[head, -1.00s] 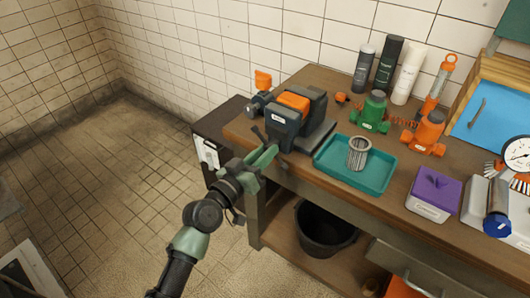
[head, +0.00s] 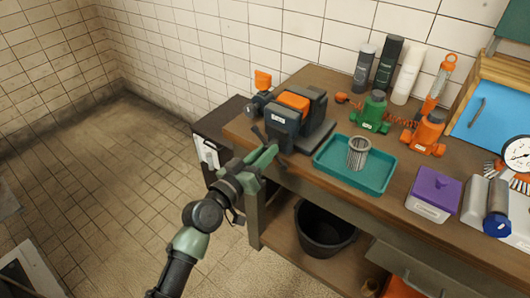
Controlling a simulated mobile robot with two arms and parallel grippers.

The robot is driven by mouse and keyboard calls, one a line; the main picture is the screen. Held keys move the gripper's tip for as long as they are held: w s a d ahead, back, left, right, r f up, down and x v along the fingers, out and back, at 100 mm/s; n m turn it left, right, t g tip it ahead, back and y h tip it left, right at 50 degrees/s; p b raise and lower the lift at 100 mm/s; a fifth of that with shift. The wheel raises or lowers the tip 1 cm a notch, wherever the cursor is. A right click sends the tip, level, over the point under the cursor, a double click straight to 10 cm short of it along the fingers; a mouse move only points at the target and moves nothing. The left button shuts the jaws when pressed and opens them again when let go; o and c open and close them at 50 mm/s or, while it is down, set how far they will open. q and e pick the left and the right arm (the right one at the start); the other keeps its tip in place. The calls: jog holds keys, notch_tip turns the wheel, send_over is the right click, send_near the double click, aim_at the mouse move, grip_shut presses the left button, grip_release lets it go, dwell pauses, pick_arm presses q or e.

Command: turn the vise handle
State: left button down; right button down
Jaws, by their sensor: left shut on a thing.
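The dark grey vise (head: 284,130) with an orange block (head: 293,103) between its jaws is mounted at the left end of the wooden workbench. The vise handle (head: 257,132) is a thin dark bar at the vise's front left. My left gripper (head: 265,157) has green fingers and reaches up to the front of the vise, shut on the vise handle. The fingers hide part of the handle, so its exact angle is hard to tell. My right gripper is not in view.
A teal tray (head: 342,180) holding a metal mesh cylinder (head: 358,150) stands right of the vise. A green valve body (head: 373,110), an orange one (head: 428,130) and a purple-lidded box (head: 434,190) are farther right. A black bucket (head: 325,232) sits below.

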pick_arm(q)
jog(key=shift+f+m, duration=0.3)
jog(key=shift+f, duration=0.05)
jog(key=m, duration=1.1)
jog(key=shift+f, duration=0.25)
jog(key=shift+m, duration=0.3)
jog(key=c, duration=1.3)
grip_release()
jog(key=shift+o, duration=0.8)
jog(key=shift+s+a+r, duration=0.2)
jog(key=shift+a+r, duration=0.05)
jog(key=shift+r, duration=0.1)
jog(key=shift+d+r, duration=0.1)
